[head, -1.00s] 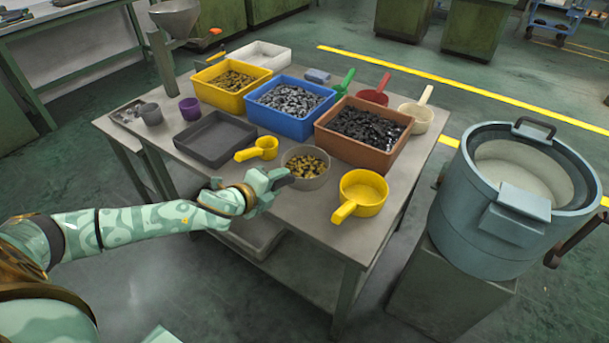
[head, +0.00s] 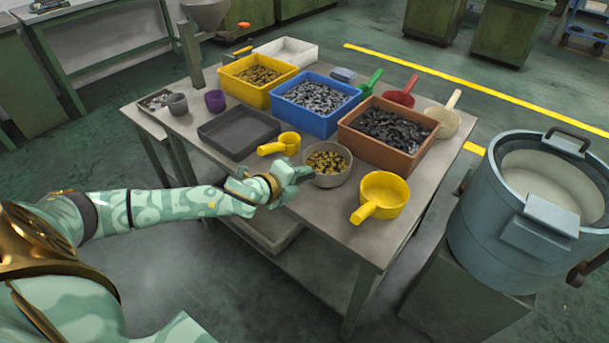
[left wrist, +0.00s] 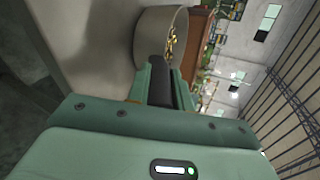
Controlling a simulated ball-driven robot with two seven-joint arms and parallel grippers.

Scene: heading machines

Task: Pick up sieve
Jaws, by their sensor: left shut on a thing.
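The sieve (head: 327,180) is a round grey pan holding brass-coloured pieces, at the front edge of the grey table. Its dark handle points toward my left arm. My left gripper (head: 300,177) is shut on that handle. In the left wrist view the dark handle (left wrist: 160,80) lies between the two green fingers (left wrist: 162,88), with the sieve's grey wall (left wrist: 152,38) just beyond them. I cannot tell whether the sieve rests on the table or is slightly raised. My right gripper is not in view.
A yellow scoop (head: 289,143) and a larger yellow pan (head: 384,190) stand close on either side. Behind are the brown bin (head: 385,155), blue bin (head: 318,127) and black tray (head: 232,150). A blue-grey drum machine (head: 505,240) stands right of the table.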

